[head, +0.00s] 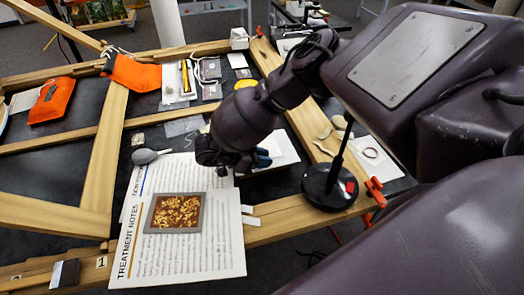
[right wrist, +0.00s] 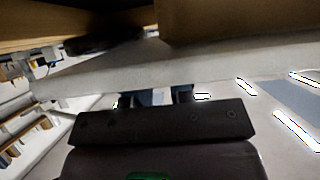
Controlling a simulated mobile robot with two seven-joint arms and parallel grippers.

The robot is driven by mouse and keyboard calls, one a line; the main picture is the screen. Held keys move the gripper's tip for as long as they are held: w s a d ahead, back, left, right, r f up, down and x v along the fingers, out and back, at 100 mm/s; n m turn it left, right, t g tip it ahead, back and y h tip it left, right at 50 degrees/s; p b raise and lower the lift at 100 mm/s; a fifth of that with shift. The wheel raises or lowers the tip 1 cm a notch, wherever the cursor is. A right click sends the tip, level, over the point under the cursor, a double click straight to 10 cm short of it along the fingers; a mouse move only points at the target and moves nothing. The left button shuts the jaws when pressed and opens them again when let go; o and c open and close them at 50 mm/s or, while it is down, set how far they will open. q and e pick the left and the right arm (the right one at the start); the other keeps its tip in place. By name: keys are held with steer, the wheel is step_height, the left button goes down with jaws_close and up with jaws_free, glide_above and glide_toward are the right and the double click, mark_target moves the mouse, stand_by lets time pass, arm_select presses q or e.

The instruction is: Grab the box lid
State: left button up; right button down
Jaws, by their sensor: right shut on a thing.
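A flat white piece (head: 285,150), which looks like the box lid, lies by the wooden beam, partly hidden behind my right wrist. My right gripper (head: 260,159) is at its near left edge. In the right wrist view, the short dark fingers of my right gripper (right wrist: 155,98) reach a long pale edge (right wrist: 215,68), which seems to be the lid's; the gripper is shut on it. The finger contact is small and dim. I cannot tell whether the lid is raised or resting. My left gripper is in neither view.
A treatment notes sheet (head: 212,252) with a framed gilt fragment (head: 175,213) lies at the front. A black round-based stand (head: 329,187) is close to the right of my gripper. Wooden beams (head: 104,150) cross the dark table. Orange pouches (head: 50,101) lie at the left.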

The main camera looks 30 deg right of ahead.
step_height(320, 180, up, 20)
steer(key=shift+b, duration=0.4)
